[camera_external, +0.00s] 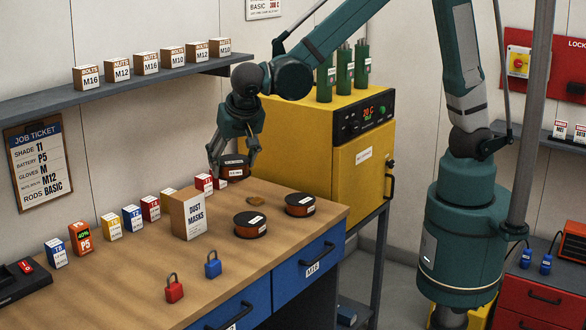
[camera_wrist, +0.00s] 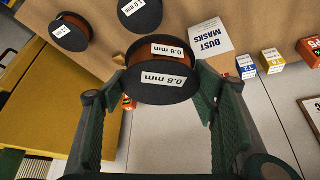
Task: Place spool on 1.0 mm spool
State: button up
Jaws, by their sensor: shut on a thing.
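My gripper (camera_external: 233,163) is shut on a dark-faced spool (camera_external: 234,174) with a copper-coloured winding, held above the back of the bench. In the wrist view this spool (camera_wrist: 162,85) sits between the two green fingers and its label reads 0.8 mm. The 1.0 mm spool (camera_external: 251,225) lies flat on the bench beside the dust masks box; it also shows in the wrist view (camera_wrist: 138,18), cut by the top edge. Another spool (camera_external: 300,204) lies to its right near the bench edge; its label in the wrist view (camera_wrist: 68,36) looks like 1.2 mm.
The dust masks box (camera_external: 188,215) stands left of the 1.0 mm spool. A small brown item (camera_external: 256,200) lies behind that spool. Several small boxes line the bench back. Two padlocks (camera_external: 174,289) lie in front. A yellow oven (camera_external: 300,140) stands behind.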

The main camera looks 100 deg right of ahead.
aim_at(247, 157)
jog(key=shift+m+g, duration=0.3)
jog(key=shift+m, duration=0.4)
jog(key=s, duration=0.1)
jog(key=s+d, duration=0.2)
jog(key=s, duration=0.1)
jog(key=shift+s+r, duration=0.1)
jog(key=shift+r, duration=0.05)
jog(key=shift+s+f, duration=0.1)
jog(key=shift+f, duration=2.45)
jog(key=shift+f, duration=0.15)
jog(key=shift+f, duration=2.75)
jog(key=shift+f, duration=0.1)
jog(key=shift+f, duration=2)
jog(key=shift+f, duration=0.2)
